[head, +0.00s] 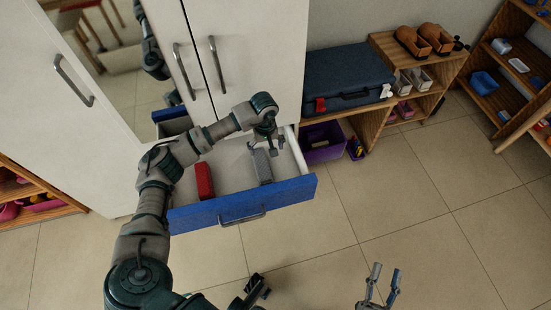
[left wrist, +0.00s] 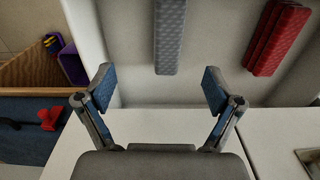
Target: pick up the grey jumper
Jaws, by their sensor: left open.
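The grey jumper (head: 263,168) lies as a narrow folded grey block in the open blue-fronted drawer, towards its right side. In the left wrist view the grey jumper (left wrist: 170,38) shows at the top centre, beyond the fingertips. My left gripper (head: 265,146) is over the drawer, at the back end of the jumper. In the left wrist view my left gripper (left wrist: 157,88) is open, with nothing between its fingers. My right gripper (head: 385,273) is at the bottom right of the head view, open and empty, away from the drawer.
A red folded item (head: 205,181) lies left of the jumper in the same drawer (head: 240,205). White cupboard doors (head: 245,50) stand behind. A wooden shelf (head: 385,108) with a blue case (head: 345,75) and a purple bin (head: 322,145) is to the right. The tiled floor in front is mostly clear.

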